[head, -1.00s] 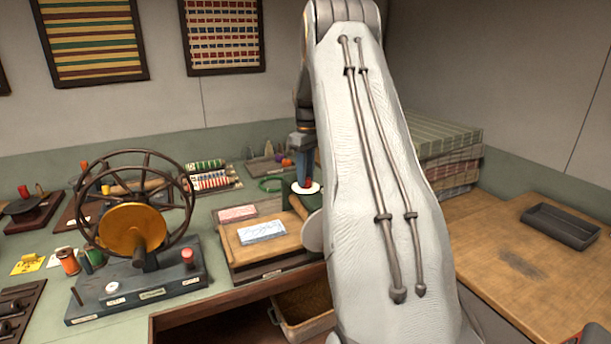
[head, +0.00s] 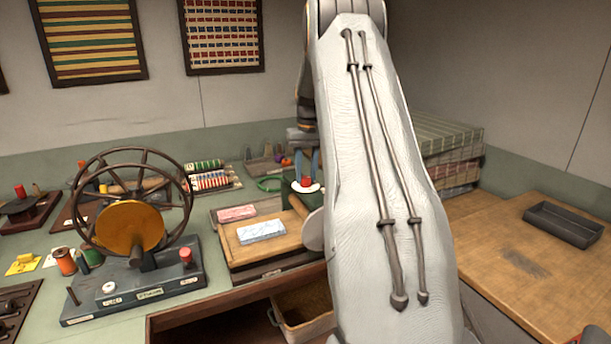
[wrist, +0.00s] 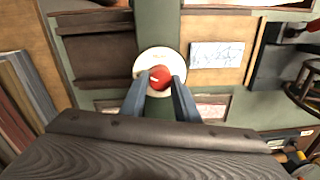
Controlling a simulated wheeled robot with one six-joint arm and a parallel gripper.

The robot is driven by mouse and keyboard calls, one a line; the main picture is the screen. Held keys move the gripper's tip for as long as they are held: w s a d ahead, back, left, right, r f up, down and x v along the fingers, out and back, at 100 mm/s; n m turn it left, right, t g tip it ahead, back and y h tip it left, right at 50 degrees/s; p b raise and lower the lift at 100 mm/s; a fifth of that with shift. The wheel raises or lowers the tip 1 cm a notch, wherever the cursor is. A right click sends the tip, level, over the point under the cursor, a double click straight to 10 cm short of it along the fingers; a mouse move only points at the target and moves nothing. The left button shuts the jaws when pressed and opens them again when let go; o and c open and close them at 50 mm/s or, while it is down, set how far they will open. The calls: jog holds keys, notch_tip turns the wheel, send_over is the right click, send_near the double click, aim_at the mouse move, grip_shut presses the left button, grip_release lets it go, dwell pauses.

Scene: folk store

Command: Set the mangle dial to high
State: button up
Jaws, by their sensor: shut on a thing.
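The mangle dial is a white disc (head: 294,187) with a red knob (head: 306,182) on a dark green housing, left of my arm. In the wrist view the white disc (wrist: 150,57) lies under the red knob (wrist: 160,76). My gripper (head: 307,176) points down at the dial, its blue-grey fingers on either side of the knob. In the wrist view my gripper (wrist: 160,82) is shut on the red knob. The dial's markings are too small to read, so its setting cannot be told. My arm hides the right part of the mangle.
A wooden board (head: 250,254) with folded cloths lies left of the dial. A spoked wheel on a grey base (head: 190,272) stands further left. Stacked cloth bundles (head: 450,150) and a dark tray (head: 562,225) are on the right. An open bin (head: 305,325) sits below.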

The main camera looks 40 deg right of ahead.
aim_at(307, 177)
jog(key=m+b, duration=0.1)
jog(key=m, duration=0.6)
jog(key=m+b, duration=0.1)
jog(key=m, duration=0.5)
jog(key=shift+r+h, duration=0.1)
jog(key=shift+h, duration=0.2)
jog(key=shift+m, duration=0.4)
jog(key=o, duration=1)
jog(key=shift+s, duration=0.1)
jog(key=shift+o, duration=0.2)
jog(key=shift+s+r+b, duration=0.15)
jog(key=shift+r+b, duration=0.95)
jog(key=shift+r, duration=2.75)
